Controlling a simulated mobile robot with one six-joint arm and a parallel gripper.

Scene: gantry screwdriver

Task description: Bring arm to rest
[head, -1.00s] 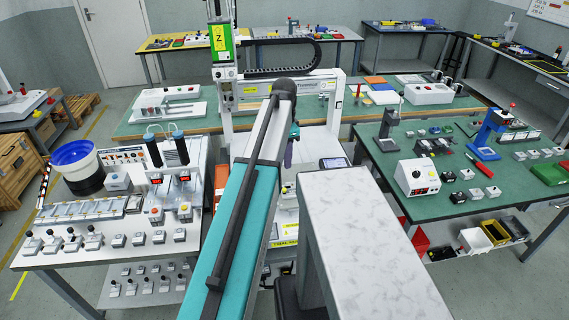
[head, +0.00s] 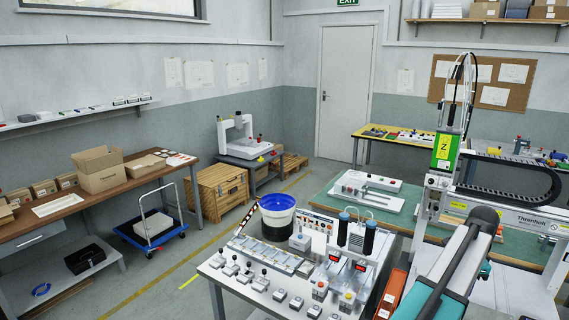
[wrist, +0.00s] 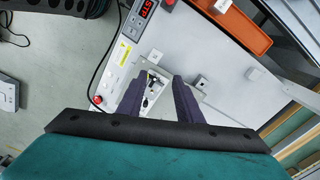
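My arm (head: 455,265) shows at the lower right of the head view, its teal link reaching up toward the gantry. My gripper is hidden behind the arm in that view. In the wrist view my gripper (wrist: 158,82) has two dark purple fingers standing apart with nothing held between them. Below and beyond the fingers lies a white machine surface (wrist: 218,82) with a small recessed fixture (wrist: 152,92). The fingers look clear of it, though the exact height cannot be told.
A gantry with a green Z unit (head: 446,153) stands at the right, close to my arm. An orange bin (wrist: 235,25) is near the gripper.

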